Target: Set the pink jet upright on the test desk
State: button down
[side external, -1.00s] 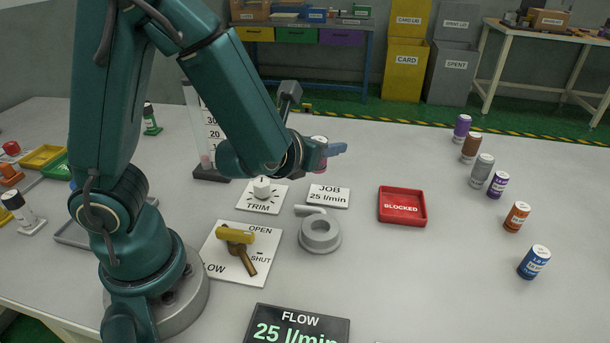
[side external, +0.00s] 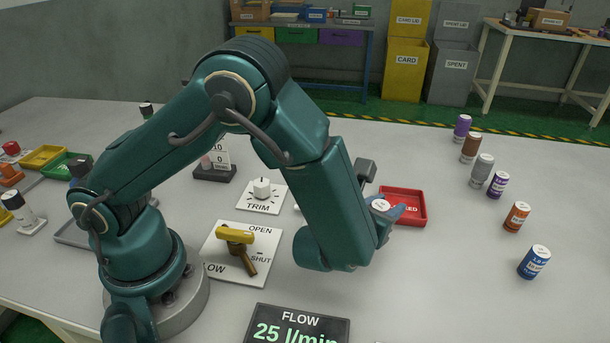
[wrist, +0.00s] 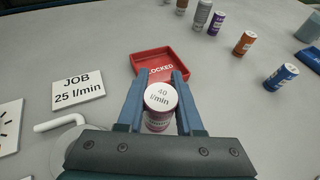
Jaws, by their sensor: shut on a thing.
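The pink jet, a small cylinder with a white top reading "40 l/min", is between the fingers of my gripper (wrist: 160,105) in the wrist view, where its pink side (wrist: 157,125) shows below the top. My gripper is shut on it, and the top faces the wrist camera. In the side view my gripper (side external: 391,211) is beside the red tray, with the jet's white top (side external: 380,204) showing and its lower part hidden by my arm and fingers. The test desk (side external: 440,270) is the light grey surface below. I cannot tell the jet's height above it.
The red BLOCKED tray (wrist: 136,63) lies just beyond my fingers. A grey ring fixture with a pipe (wrist: 62,124) is at lower left in the wrist view. Several coloured cylinders, including a blue one (side external: 534,262), stand at the right.

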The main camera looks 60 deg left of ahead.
jog(key=shift+f, duration=2)
jog(key=shift+f, duration=0.15)
jog(key=c, duration=0.6)
grip_release()
jog(key=shift+o, duration=0.2)
jog(key=v, duration=0.7)
jog(key=shift+s+d+r, duration=0.1)
jog(key=shift+s+r, duration=0.15)
